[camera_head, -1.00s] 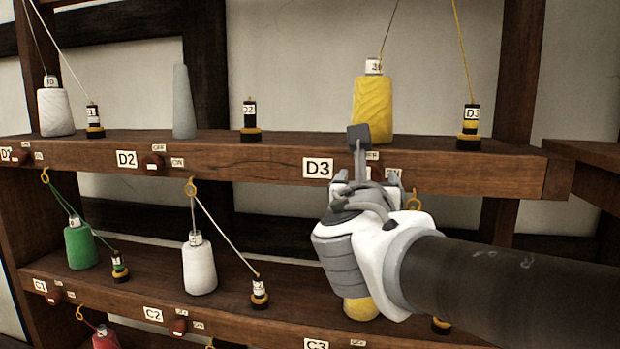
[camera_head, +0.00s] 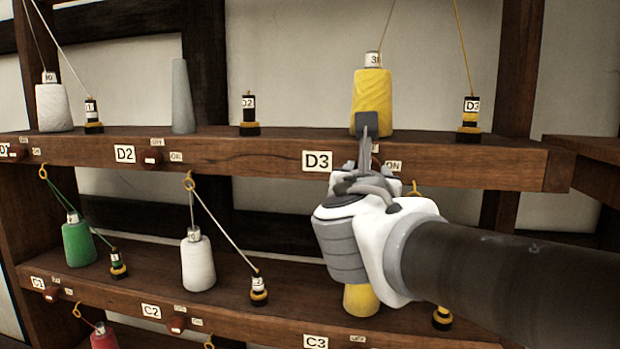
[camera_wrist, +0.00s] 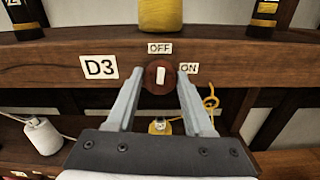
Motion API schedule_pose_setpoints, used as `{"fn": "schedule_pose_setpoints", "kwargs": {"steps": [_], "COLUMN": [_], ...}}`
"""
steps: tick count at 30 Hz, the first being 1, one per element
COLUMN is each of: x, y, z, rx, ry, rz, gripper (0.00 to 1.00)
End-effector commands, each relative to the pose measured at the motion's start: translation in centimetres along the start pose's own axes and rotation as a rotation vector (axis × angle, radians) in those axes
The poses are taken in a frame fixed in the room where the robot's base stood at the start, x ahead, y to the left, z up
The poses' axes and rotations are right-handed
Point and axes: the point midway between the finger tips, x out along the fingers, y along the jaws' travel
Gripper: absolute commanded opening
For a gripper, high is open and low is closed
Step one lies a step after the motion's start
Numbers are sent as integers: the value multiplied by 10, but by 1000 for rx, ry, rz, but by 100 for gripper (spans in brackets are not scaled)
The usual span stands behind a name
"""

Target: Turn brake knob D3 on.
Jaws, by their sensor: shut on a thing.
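Brake knob D3 (camera_wrist: 160,77) is a round dark red knob with a white bar, on the front of the wooden shelf beam. The bar stands nearly upright, towards the OFF label (camera_wrist: 160,48); the ON label (camera_wrist: 188,68) is to the right of the knob. The D3 plate (camera_wrist: 99,67) is to its left and also shows in the head view (camera_head: 317,161). My gripper (camera_wrist: 161,80) has a finger on each side of the knob and is shut on it. In the head view my gripper (camera_head: 367,133) mostly hides the knob.
A yellow cone (camera_head: 372,90) stands on the shelf right above the knob, close to my fingers. A black-and-yellow bobbin (camera_head: 469,119) stands to its right. A yellow ring (camera_wrist: 210,102) hangs right of my right finger. A lower shelf (camera_head: 235,318) runs below.

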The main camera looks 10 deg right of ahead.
Motion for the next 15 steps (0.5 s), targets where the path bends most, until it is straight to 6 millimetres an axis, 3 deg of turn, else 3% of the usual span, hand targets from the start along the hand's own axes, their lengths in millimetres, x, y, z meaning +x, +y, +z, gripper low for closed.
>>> {"fn": "schedule_pose_setpoints", "kwargs": {"steps": [15], "x": [0], "y": [-1], "z": [-6], "rx": [454], "ry": [-4], "rz": [0], "gripper": [0]}}
